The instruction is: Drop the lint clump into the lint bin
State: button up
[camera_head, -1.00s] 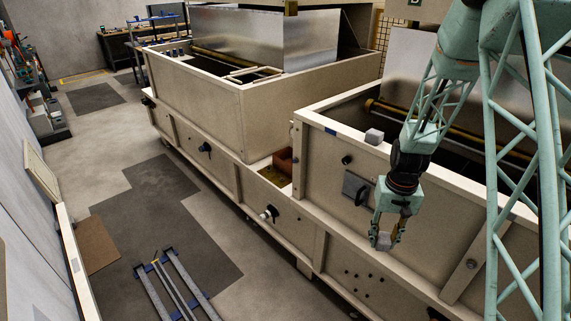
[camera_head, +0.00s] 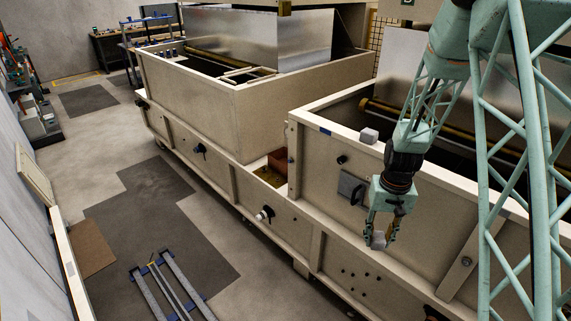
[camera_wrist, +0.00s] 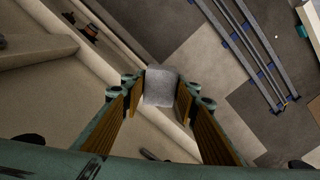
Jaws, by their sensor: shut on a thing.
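A small grey lint clump (camera_head: 379,241) is held between the fingertips of my gripper (camera_head: 381,233), in front of the near hopper's pale side wall and above the floor. In the wrist view the lint clump (camera_wrist: 161,87) sits between the two finger pads of my gripper (camera_wrist: 160,95). A reddish-brown open box (camera_head: 280,160) stands in the low gap between the two hoppers, left of my gripper and apart from it. It may be the lint bin; no label shows. Its inside is mostly hidden.
A small grey block (camera_head: 369,135) rests on the near hopper's rim (camera_head: 340,132), close to my arm. A dark plate with a handle (camera_head: 352,187) sticks out of the hopper wall. A white-and-black knob (camera_head: 265,215) is below the gap. Blue-and-grey rails (camera_head: 172,285) lie on the open floor.

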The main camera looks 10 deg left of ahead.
jog(key=s+f+b, duration=0.2)
jog(key=f+b, duration=0.2)
jog(key=f, duration=0.8)
jog(key=s+f+b, duration=0.2)
jog(key=f+b, duration=0.3)
jog(key=f, duration=0.7)
jog(key=shift+f, duration=0.15)
jog(key=shift+w+a, duration=0.1)
